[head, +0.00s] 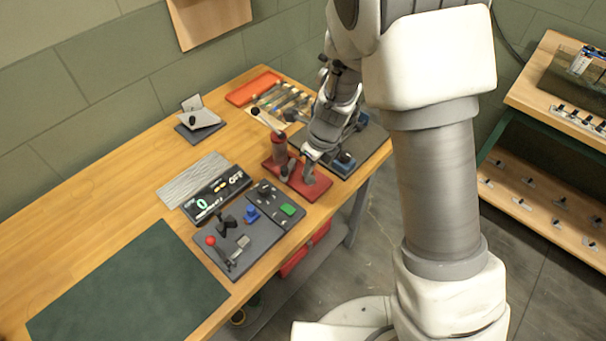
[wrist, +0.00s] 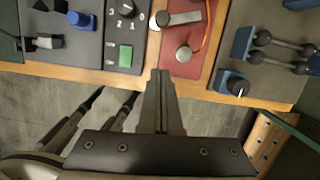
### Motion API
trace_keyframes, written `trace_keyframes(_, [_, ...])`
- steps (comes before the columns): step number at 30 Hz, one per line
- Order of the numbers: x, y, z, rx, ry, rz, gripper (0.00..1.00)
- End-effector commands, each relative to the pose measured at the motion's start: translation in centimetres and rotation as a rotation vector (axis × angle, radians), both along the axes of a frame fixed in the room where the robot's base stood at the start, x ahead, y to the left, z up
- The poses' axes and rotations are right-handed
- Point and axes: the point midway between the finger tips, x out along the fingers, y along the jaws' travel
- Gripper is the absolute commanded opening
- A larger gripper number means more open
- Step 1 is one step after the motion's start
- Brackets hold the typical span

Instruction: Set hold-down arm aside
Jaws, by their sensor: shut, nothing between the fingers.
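A red fixture base (head: 318,190) stands near the table's front edge, with a red upright cylinder (head: 279,148) and a slanted rod with a dark ball end (head: 262,121). In the wrist view the red base (wrist: 181,68) carries a light metal bar (wrist: 181,19), a round metal knob (wrist: 184,53) and an orange cable. The bar may be the hold-down arm; I cannot tell for sure. My gripper (wrist: 160,74) is shut and empty, its tips over the table's front edge beside the red base. In the head view my gripper (head: 311,155) partly hides the fixture.
A dark control panel (head: 221,245) with levers and a panel with a green button (head: 288,210) lie left of the fixture. A dark mat (head: 372,146) with blue parts lies right. An orange tray (head: 253,87) is at the back. A green mat (head: 130,290) is bare.

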Motion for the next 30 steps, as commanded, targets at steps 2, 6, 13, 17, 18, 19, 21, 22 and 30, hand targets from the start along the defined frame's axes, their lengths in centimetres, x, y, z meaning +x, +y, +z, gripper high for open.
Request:
trace_keyframes(2, [-0.2,-0.3,2.0,0.001,-0.004,0.001,0.0])
trace_keyframes(6, [-0.5,-0.8,4.0,0.001,-0.001,0.001,0.0])
trace_keyframes(13, [-0.7,-1.1,5.2,0.0,0.001,0.0,0.0])
trace_keyframes(17, [-0.7,-1.2,5.2,-0.001,0.002,0.0,0.0])
trace_keyframes(18, [-0.7,-1.2,5.2,-0.001,0.002,0.0,0.0])
trace_keyframes(19, [-0.7,-1.2,5.2,-0.001,0.002,0.0,0.0])
trace_keyframes(21, [-0.7,-1.2,5.2,-0.001,0.002,0.0,0.0])
trace_keyframes(22, [-0.7,-1.2,5.2,-0.001,0.002,0.0,0.0])
trace_keyframes(30, [-0.7,-1.2,5.5,0.001,-0.004,0.014,0.0])
